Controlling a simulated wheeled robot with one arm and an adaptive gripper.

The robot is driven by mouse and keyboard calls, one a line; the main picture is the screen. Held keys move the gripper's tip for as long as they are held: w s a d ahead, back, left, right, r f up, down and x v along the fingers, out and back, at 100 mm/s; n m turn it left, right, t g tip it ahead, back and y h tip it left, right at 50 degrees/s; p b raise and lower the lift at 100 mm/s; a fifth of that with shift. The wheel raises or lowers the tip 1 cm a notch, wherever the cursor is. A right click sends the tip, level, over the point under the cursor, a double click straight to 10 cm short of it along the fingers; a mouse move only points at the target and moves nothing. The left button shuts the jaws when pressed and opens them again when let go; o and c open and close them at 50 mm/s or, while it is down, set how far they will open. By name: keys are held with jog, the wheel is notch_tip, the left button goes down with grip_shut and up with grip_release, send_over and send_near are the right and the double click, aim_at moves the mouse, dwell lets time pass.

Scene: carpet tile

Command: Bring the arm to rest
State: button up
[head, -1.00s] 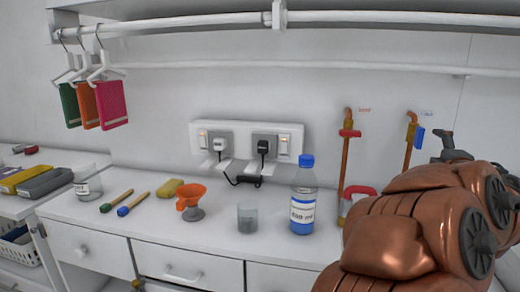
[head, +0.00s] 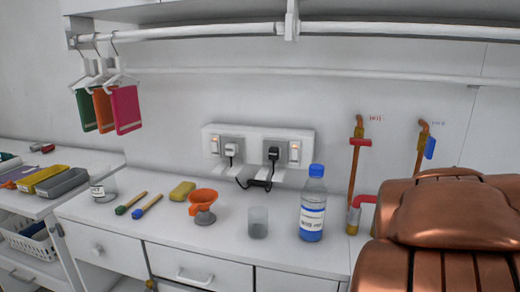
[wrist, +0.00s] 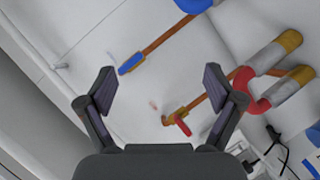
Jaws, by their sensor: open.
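My gripper (wrist: 162,92) shows in the wrist view with its two fingers spread wide and nothing between them. Beyond it are the white wall and two copper pipes. One pipe has a blue valve handle (wrist: 131,63), and the other has a red valve handle (wrist: 182,125). In the head view my copper-coloured arm fills the lower right and the gripper itself is out of sight. The red handle (head: 361,142) and the blue handle (head: 430,147) stand on the wall left of and above the arm.
A socket panel (head: 257,144) with two plugs is on the wall.

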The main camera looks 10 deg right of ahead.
jog(key=s+a+f+m+g+y+p, duration=0.1)
jog(key=s+a+f+g+y, duration=0.1)
jog(key=a, duration=0.4)
jog(key=s+a+f+m+g+y+p, duration=0.1)
jog(key=s+a+f+y, duration=0.1)
jog(key=a+f, duration=0.4)
jog(key=s+a+f+g+y+p, duration=0.1)
jog(key=s+a+f, duration=0.3)
jog(key=a, duration=0.4)
jog(key=shift+s+a+f+m+g+y+p, duration=0.15)
jog(key=shift+s+m+g+y, duration=0.05)
jog(key=shift+g+y, duration=0.25)
jog(key=shift+s+a+f+m+g+y+p, duration=0.1)
jog(key=shift+s+m+g+y+p, duration=0.1)
jog(key=shift+g+y, duration=0.2)
jog(key=s+a+f+n+g+y+p, duration=0.1)
jog(key=s+a+g+y, duration=0.3)
jog(key=s+a, duration=1)
jog(key=shift+a+f+g+p, duration=0.45)
jog(key=shift+a+f+g, duration=0.2)
jog(key=shift+f, duration=0.25)
jog(key=shift+s+d, duration=0.1)
jog(key=shift+c, duration=0.4)
